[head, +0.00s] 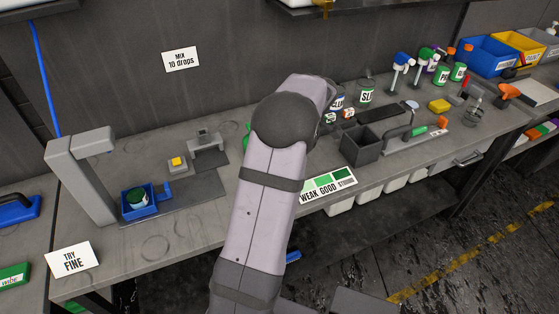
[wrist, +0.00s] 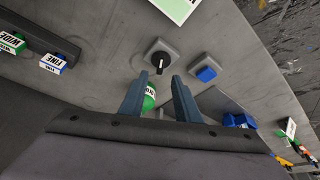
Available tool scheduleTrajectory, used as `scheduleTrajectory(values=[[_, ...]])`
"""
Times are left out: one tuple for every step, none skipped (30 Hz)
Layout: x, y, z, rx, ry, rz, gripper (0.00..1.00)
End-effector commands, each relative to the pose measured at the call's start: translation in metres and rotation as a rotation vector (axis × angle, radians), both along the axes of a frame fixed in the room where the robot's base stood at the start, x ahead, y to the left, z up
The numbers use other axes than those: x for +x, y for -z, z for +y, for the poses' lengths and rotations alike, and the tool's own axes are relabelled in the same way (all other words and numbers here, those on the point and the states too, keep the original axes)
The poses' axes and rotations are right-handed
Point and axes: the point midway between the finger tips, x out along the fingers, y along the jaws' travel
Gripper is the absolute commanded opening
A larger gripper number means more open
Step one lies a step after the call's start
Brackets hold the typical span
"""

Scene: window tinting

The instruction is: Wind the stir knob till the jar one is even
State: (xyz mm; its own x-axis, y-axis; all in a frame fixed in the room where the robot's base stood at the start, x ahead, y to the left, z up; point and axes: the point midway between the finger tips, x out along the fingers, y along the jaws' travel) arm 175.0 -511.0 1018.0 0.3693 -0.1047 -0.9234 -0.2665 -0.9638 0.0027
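A black knob (wrist: 160,61) with a white pointer line sits on a grey square base in the wrist view. My gripper (wrist: 159,77) has its two fingers apart, with the knob just beyond and between the tips; no contact shows. A green jar or bottle (wrist: 150,97) with a white label shows between the fingers, partly hidden by the left one. In the head view my arm hides the gripper and the knob. A small green-topped jar (head: 137,198) sits in a blue holder (head: 154,211) under a grey stand. I cannot tell how even any jar's contents are.
A blue button (wrist: 206,74) on a grey base is right of the knob. A yellow button (head: 177,161) stands near the grey stand (head: 75,175). A shade card (head: 328,186) lies right of my arm; a dark open box (head: 360,145) and bottles stand behind it.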

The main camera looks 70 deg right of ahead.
Motion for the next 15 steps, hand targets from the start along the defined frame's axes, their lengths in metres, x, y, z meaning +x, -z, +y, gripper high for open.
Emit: scheduleTrajectory(values=[[0.001,0.002,0.0,0.002,-0.001,0.0,0.3],[0.002,0.003,0.0,0.002,0.0,0.0,0.3],[0.003,0.006,0.0,0.003,0.0,0.0,0.3],[0.004,0.008,0.0,0.005,-0.001,0.0,0.3],[0.005,0.011,0.0,0.005,-0.001,0.001,0.3],[0.007,0.015,-0.001,0.005,-0.001,0.001,0.3],[0.008,0.019,0.0,0.007,-0.001,0.001,0.3],[0.009,0.022,-0.001,0.007,-0.001,0.001,0.3],[0.012,0.027,-0.001,0.007,-0.002,0.001,0.3],[0.014,0.031,-0.002,0.008,-0.001,0.0,0.3],[0.015,0.035,-0.002,0.008,-0.001,0.0,0.3],[0.017,0.039,-0.003,0.008,-0.001,0.001,0.3],[0.018,0.043,-0.003,0.007,0.0,0.001,0.3],[0.019,0.046,-0.004,0.006,0.0,0.001,0.3],[0.021,0.05,-0.004,0.006,-0.001,0.002,0.3]])
